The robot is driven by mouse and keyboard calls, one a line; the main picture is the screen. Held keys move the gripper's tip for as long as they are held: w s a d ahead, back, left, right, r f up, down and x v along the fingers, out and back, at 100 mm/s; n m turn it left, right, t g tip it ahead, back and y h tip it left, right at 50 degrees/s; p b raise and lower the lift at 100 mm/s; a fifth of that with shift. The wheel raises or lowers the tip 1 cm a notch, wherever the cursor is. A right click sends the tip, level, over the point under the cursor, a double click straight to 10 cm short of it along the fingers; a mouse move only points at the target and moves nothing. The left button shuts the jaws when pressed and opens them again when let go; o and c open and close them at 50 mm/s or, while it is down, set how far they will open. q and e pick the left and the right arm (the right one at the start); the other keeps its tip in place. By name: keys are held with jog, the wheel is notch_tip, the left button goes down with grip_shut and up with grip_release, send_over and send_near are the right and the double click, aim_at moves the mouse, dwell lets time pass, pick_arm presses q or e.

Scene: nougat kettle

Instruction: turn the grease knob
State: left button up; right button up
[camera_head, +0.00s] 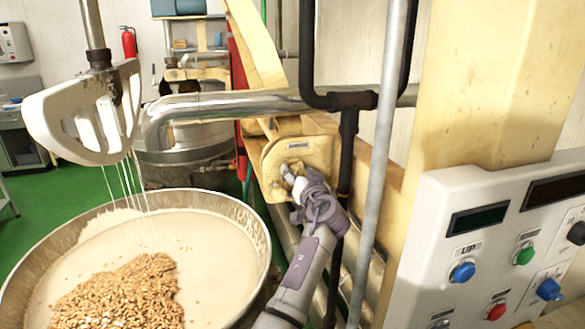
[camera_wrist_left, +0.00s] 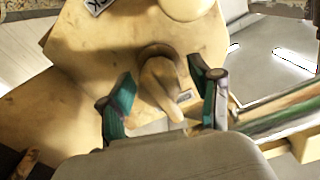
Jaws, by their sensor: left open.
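The grease knob (camera_wrist_left: 160,82) is a yellowish lever-shaped knob on a worn cream-yellow housing (camera_wrist_left: 95,45). In the wrist view its handle points down and slightly right, between the two teal-lined fingers of my left gripper (camera_wrist_left: 163,76). The fingers are apart, with a gap visible on each side of the knob. In the head view my left gripper (camera_head: 296,187) is at the front of the housing (camera_head: 308,151), and a small part of the knob (camera_head: 287,172) shows just beyond the fingers. My right gripper is not in view.
A large kettle (camera_head: 262,233) with pale mixture and nuts stands at left, under a white paddle (camera_head: 60,118). A grey vertical pipe (camera_head: 379,165) and a dark pipe (camera_head: 347,160) run close right of my left arm. A control panel (camera_head: 440,200) with buttons is at right.

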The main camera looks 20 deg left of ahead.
pick_arm(q)
jog(key=shift+s+d+r, duration=0.2)
jog(key=shift+d, duration=0.1)
jog(key=shift+c, duration=0.9)
jog(key=c, duration=1)
jog(key=shift+o, duration=0.2)
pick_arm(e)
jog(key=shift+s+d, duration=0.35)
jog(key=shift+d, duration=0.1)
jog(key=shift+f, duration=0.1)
